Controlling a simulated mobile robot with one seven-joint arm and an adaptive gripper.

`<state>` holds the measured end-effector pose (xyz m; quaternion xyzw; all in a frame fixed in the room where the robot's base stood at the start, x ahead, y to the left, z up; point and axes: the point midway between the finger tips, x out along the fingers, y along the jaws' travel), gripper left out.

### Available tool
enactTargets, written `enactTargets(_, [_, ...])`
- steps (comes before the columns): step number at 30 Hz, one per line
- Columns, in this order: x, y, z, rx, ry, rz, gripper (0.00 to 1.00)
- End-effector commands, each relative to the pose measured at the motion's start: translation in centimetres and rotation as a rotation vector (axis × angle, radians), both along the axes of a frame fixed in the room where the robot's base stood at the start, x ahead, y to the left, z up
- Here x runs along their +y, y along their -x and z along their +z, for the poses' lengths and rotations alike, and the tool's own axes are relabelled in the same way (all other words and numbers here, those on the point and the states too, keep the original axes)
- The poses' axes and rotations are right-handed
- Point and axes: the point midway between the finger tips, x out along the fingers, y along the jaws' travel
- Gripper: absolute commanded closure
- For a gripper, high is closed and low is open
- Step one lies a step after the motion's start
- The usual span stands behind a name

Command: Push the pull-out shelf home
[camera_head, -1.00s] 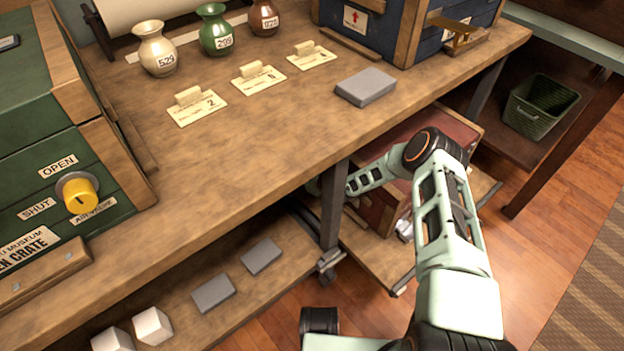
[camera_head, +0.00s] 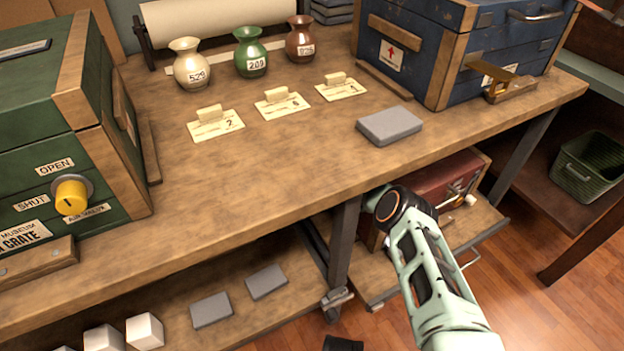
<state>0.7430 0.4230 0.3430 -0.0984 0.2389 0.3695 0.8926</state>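The pull-out shelf (camera_head: 487,222) is a low wooden board under the right part of the workbench. It sticks out past the bench's front edge, with a metal handle (camera_head: 470,261) on its front. A dark red box (camera_head: 455,183) stands on it, partly behind my arm and the bench top. My pale green arm crosses in front of the shelf, its dark elbow joint near the bench edge. My gripper is out of sight, and whether it touches the shelf cannot be seen.
The bench top (camera_head: 290,165) holds vases, tags, a grey block (camera_head: 390,126), a green crate (camera_head: 60,140) and a blue crate (camera_head: 450,60). A bench leg (camera_head: 342,245) stands left of the shelf. A green basket (camera_head: 590,165) is at right. Floor is clear at lower right.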

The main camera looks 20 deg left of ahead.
Motion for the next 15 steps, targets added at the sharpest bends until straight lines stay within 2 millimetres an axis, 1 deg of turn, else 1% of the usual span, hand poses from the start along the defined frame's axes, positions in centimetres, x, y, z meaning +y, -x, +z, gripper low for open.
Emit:
enactTargets(3, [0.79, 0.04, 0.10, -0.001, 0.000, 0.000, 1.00])
enactTargets(6, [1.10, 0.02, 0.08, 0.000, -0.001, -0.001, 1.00])
enactTargets(15, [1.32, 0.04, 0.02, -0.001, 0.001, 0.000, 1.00])
